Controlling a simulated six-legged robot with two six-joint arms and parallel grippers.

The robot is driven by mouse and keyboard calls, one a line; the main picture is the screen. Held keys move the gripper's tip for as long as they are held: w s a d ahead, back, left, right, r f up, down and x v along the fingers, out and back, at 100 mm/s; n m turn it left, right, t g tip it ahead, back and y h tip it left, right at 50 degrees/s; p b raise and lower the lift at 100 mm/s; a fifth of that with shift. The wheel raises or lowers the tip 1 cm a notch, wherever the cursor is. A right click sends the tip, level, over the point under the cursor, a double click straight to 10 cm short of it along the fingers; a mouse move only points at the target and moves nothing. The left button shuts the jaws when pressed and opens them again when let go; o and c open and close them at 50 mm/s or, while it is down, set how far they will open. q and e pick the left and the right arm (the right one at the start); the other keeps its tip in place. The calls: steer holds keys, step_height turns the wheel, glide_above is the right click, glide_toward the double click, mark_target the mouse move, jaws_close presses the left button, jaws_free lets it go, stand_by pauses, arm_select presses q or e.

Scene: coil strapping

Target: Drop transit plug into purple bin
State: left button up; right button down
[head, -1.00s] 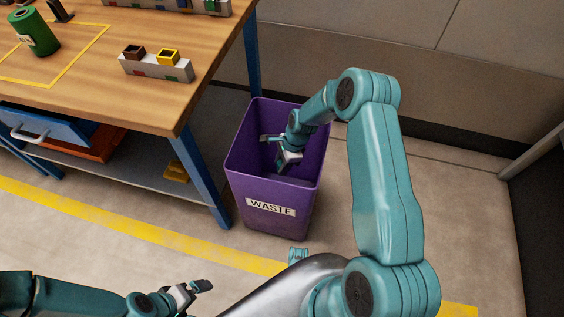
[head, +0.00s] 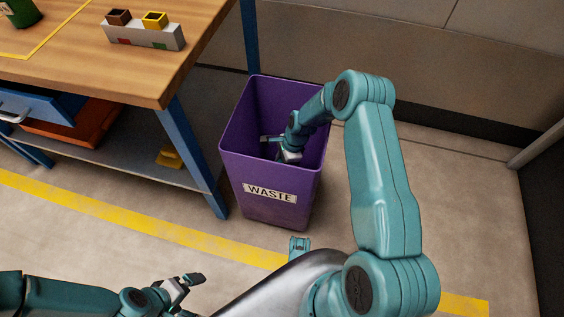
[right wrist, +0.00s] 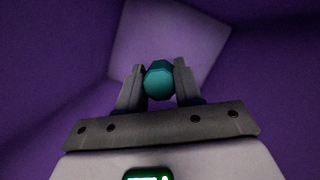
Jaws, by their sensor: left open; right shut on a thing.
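The purple bin (head: 270,205), labelled WASTE, stands on the floor beside the workbench. My right arm reaches over its rim, and my right gripper (head: 272,145) is down inside the bin's mouth. In the right wrist view, my right gripper (right wrist: 160,82) is shut on the transit plug (right wrist: 159,80), a small rounded teal piece held between the fingertips. The bin's purple walls surround it, with the paler bottom beyond. The plug cannot be made out in the head view. My left gripper (head: 192,282) is open and empty, low at the bottom left, well apart from the bin.
The wooden workbench (head: 90,75) with blue legs is left of the bin. On it are a grey block (head: 145,36) with brown and yellow sockets and a green canister (head: 20,12). A yellow line (head: 130,225) crosses the open floor in front.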

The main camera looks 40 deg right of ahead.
steer(key=shift+f, duration=0.25)
stand_by(0.3)
steer(key=shift+f+b, duration=1.1)
steer(key=shift+f, duration=0.2)
steer(key=shift+f, duration=0.2)
steer(key=c, duration=0.7)
jaws_free()
steer(key=shift+s, duration=0.1)
steer(key=p+v, duration=0.5)
steer(key=v, duration=0.3)
steer(key=shift+r, duration=0.1)
